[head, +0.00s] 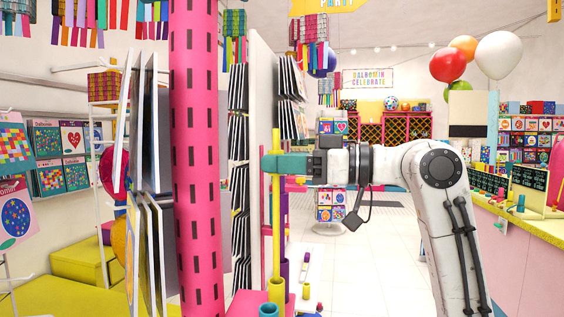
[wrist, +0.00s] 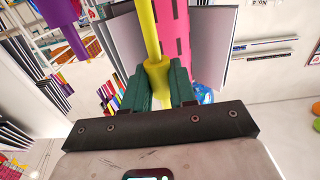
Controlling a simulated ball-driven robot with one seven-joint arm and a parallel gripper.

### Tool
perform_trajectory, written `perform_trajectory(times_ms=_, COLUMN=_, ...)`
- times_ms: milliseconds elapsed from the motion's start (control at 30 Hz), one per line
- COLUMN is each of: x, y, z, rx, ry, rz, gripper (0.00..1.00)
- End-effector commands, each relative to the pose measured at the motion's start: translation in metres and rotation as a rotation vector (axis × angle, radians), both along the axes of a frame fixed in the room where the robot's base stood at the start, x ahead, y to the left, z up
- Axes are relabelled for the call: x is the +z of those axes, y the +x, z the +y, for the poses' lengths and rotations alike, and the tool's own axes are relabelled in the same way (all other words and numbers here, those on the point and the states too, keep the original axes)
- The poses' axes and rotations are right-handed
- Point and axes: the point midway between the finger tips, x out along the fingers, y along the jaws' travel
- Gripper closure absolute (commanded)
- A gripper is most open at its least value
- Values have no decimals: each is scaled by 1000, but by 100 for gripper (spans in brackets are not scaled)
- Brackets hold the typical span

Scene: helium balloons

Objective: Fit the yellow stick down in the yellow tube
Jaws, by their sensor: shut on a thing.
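The yellow stick (head: 276,222) stands upright in the head view. My gripper (head: 272,163), with teal fingers, is shut on its upper part. The wrist view also shows the yellow stick (wrist: 149,28) between the fingers (wrist: 158,88), with a thicker yellow part at the grip. The yellow tube (head: 276,292) is low in the head view, directly under the stick in the picture. The stick's lower end meets the tube's mouth in the picture; I cannot tell whether it is inside or just above or behind it.
A teal tube (head: 268,311) stands in front of the yellow tube, and a purple stick (head: 284,240) is close beside the yellow one. A pink column (head: 196,150) rises at the left, near my fingertips in the picture. Open white floor (head: 375,260) lies to the right.

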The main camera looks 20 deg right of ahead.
Motion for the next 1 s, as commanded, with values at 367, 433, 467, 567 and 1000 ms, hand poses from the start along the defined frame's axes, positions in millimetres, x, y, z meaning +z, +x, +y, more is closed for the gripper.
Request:
perform_trajectory(times_ms=367, x=-9, y=0, z=0, rx=0, ry=0, rz=0, gripper=100)
perform_trajectory(times_ms=433, x=-11, y=0, z=0, rx=0, ry=0, rz=0, gripper=100)
perform_trajectory(times_ms=467, x=-11, y=0, z=0, rx=0, ry=0, rz=0, gripper=100)
perform_trajectory(times_ms=567, x=-14, y=0, z=0, rx=0, ry=0, rz=0, gripper=100)
perform_trajectory(times_ms=1000, x=-24, y=0, z=0, rx=0, ry=0, rz=0, gripper=100)
